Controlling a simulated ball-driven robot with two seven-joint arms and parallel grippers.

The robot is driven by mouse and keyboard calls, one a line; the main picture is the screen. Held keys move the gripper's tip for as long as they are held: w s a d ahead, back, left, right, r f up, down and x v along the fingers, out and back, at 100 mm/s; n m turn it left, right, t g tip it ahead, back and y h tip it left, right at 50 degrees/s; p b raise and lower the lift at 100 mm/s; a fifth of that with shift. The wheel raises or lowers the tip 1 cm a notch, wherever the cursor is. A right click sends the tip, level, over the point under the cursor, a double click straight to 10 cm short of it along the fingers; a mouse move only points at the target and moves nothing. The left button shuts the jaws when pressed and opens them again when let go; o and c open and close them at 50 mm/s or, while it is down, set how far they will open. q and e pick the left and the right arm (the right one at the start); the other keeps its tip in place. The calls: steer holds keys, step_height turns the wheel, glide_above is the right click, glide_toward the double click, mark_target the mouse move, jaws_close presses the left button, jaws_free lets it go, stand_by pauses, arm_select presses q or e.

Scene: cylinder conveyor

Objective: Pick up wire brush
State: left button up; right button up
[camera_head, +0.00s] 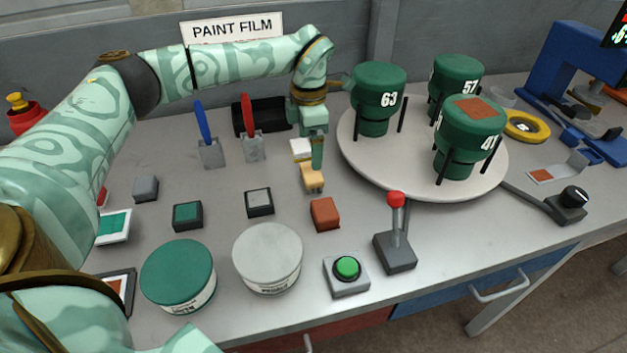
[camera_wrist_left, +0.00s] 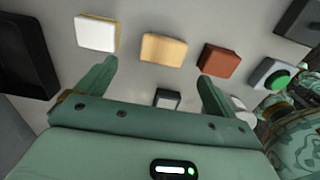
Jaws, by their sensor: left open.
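I cannot make out a clear wire brush in either view. My left gripper (camera_head: 316,158) hangs jaws down over the middle of the bench, open and empty. A tan block (camera_head: 313,180) lies close by its fingertips, with a white block (camera_head: 300,149) behind it and a red-brown block (camera_head: 325,213) in front. In the left wrist view the white block (camera_wrist_left: 97,33), tan block (camera_wrist_left: 163,48) and red-brown block (camera_wrist_left: 219,60) lie in a row beyond the open fingers (camera_wrist_left: 157,73). My right gripper is not in view.
A round turntable (camera_head: 365,168) with green numbered canisters stands to the right. Scrapers with a blue handle (camera_head: 202,121) and a red handle (camera_head: 248,115) stand upright left of my gripper. Paint tins (camera_head: 178,272), a green button (camera_head: 347,267) and a red-topped lever (camera_head: 396,200) line the front.

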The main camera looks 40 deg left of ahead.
mark_target(311, 171)
arm_select(q)
step_height(311, 171, down, 4)
steer(key=shift+r+b, duration=0.25)
steer(key=shift+b, duration=0.1)
steer(key=f, duration=0.1)
steer(key=f+b, duration=0.1)
steer(key=f, duration=0.1)
steer(key=f+b, duration=0.1)
steer(key=f, duration=0.1)
steer(key=shift+d+f, duration=0.15)
steer(key=shift+d, duration=0.1)
steer(key=shift+s, duration=0.1)
steer(key=c, duration=1.1)
